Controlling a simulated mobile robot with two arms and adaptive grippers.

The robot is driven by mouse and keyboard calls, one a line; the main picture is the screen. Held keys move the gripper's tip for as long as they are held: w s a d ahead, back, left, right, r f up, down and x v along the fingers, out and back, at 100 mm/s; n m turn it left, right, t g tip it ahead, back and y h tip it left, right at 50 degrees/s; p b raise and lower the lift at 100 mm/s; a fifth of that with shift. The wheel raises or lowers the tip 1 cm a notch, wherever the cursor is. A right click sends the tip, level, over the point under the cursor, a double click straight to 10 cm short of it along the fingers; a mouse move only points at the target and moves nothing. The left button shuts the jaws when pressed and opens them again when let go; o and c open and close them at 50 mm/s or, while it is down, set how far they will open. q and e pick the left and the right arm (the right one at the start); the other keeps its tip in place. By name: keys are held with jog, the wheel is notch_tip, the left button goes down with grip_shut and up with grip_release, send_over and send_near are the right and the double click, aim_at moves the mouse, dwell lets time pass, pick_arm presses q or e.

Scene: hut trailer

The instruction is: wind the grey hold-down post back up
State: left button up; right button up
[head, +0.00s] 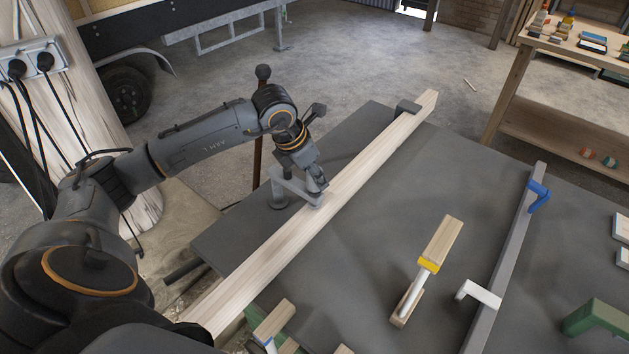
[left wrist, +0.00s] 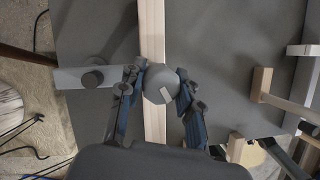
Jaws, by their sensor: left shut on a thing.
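The grey hold-down (head: 285,184) stands at the left edge of the dark bench, its arm reaching over a long pale timber. In the left wrist view its flat grey arm (left wrist: 70,79) runs in from the left. The round grey head of its post (left wrist: 162,86), with a pale mark on top, sits between my finger pads over the timber. My left gripper (head: 318,190) is shut on that head from above; it also shows in the left wrist view (left wrist: 160,90). In the head view my fingers partly hide the post, and I cannot tell whether its foot touches the timber. My right gripper is not in view.
The timber (head: 375,154) lies diagonally across the dark bench (head: 360,255), with a grey block (head: 408,107) at its far end. A clamp with a yellow band (head: 428,265) and a long grey bar with a blue piece (head: 539,197) lie to the right. Bare bench lies between.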

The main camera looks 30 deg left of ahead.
pick_arm(q)
jog(key=n+y+b, duration=0.1)
jog(key=n+b, duration=0.2)
jog(key=n, duration=0.1)
jog(key=shift+n+y, duration=0.3)
jog(key=shift+y, duration=0.1)
jog(key=shift+r+n+y+b, duration=0.1)
jog(key=shift+n+y+b, duration=0.75)
jog(key=shift+n, duration=0.95)
jog(key=o, duration=1.1)
jog(key=shift+o, duration=0.2)
jog(key=v, duration=1.2)
jog(key=shift+a, duration=0.1)
